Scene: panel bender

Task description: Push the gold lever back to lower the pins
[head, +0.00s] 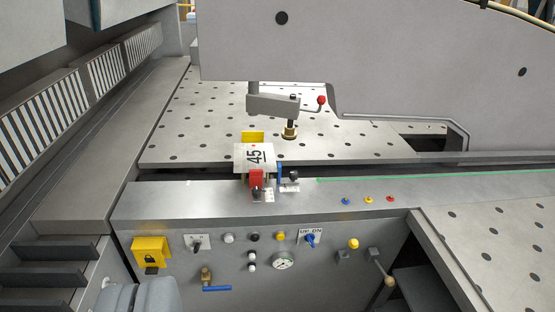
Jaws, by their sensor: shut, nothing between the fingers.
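A lever (381,269) with a gold knob at its lower end sticks out from the front of the grey control panel, right of centre. Its thin rod slopes down and to the right from a small dark mount. The pins cannot be made out for sure. My gripper (137,299) seems to be the grey rounded shape at the bottom left edge, cut off by the frame. Its fingertips look closed together and hold nothing. It is well to the left of the gold lever and apart from it.
The panel carries a yellow lock box (151,249), a gauge (284,261), a blue UP-DN switch (310,239) and a brass valve with a blue handle (216,288). A perforated table (500,235) stands right of the lever. A red-knobbed clamp arm (275,104) is behind.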

